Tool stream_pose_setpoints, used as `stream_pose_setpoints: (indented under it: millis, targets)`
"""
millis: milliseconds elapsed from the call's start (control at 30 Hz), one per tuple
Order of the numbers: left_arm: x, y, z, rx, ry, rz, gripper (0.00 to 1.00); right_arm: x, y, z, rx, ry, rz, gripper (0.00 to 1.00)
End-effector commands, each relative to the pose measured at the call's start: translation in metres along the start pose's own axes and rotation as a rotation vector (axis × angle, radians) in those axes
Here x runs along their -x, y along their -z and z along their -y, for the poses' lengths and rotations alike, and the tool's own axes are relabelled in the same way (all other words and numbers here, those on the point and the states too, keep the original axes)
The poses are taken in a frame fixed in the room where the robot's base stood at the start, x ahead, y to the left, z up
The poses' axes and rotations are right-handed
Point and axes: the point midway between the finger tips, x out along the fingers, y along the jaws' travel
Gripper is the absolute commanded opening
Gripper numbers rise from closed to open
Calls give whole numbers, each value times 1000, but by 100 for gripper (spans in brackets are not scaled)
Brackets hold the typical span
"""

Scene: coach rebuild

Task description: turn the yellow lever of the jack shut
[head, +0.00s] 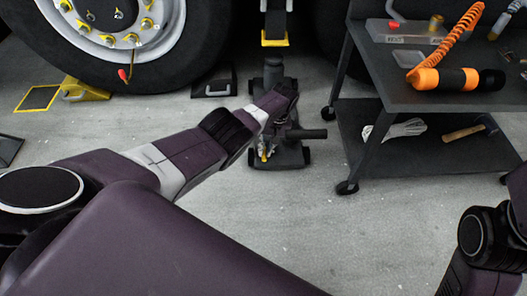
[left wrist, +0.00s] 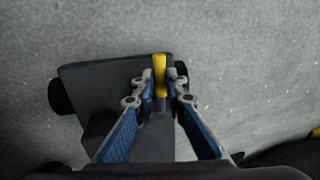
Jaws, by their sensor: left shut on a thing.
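The dark jack (head: 292,157) stands on the floor below the vehicle, with small wheels at its base. Its dark base (left wrist: 90,75) fills the middle of the left wrist view. The yellow lever (left wrist: 159,64) stands out between the fingertips of my left gripper (left wrist: 160,88), which is shut on it. In the head view, my left gripper (head: 268,150) is down at the jack's base, partly hidden by my own wrist, and only a bit of yellow shows there. My right arm shows at the right edge, but its gripper is out of view.
A dark two-shelf cart (head: 372,90) stands right of the jack, with an orange-and-black torch (head: 445,79) on top and a hammer (head: 466,133) below. A large wheel (head: 122,70) and a yellow chock (head: 85,89) are at the left. The floor in front is clear.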

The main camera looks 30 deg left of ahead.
Motion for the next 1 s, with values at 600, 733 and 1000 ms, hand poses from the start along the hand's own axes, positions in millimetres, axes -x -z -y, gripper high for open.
stream_pose_setpoints:
  millis: [600, 733, 1000]
  targets:
    - [1, 1, -3, 33, -5, 5, 15, -2, 1, 1, 1, 4, -8, 40]
    - [1, 1, -3, 32, -4, 4, 29, -2, 1, 1, 1, 4, -8, 40]
    - [1, 1, -2, 31, -2, 5, 29, -1, 2, 0, 1, 2, -7, 40]
